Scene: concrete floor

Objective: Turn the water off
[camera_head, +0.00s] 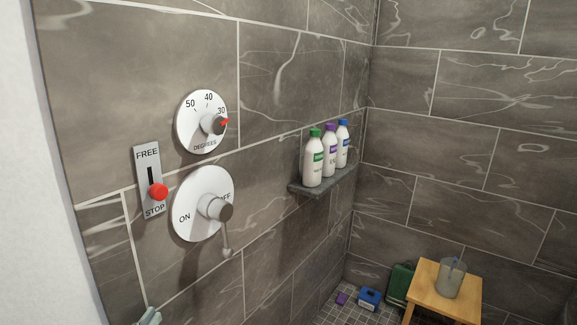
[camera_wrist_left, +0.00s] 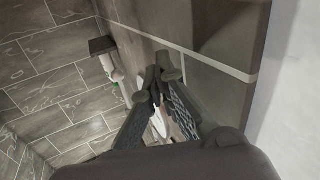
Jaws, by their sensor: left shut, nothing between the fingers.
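In the head view only a small tip of my left gripper (camera_head: 149,316) shows at the bottom edge, below and left of the plate and apart from the lever. In the left wrist view my left gripper (camera_wrist_left: 160,78) is shut and empty. Part of a white disc shows between its finger links. My right gripper is out of view.
Above is a temperature dial (camera_head: 190,125) with a red pointer near 30. Left is a FREE/STOP slider (camera_head: 148,200) with its red knob low. A shelf (camera_head: 318,186) right of the plate holds three bottles. A wooden stool (camera_head: 428,295) with a cup stands in the corner.

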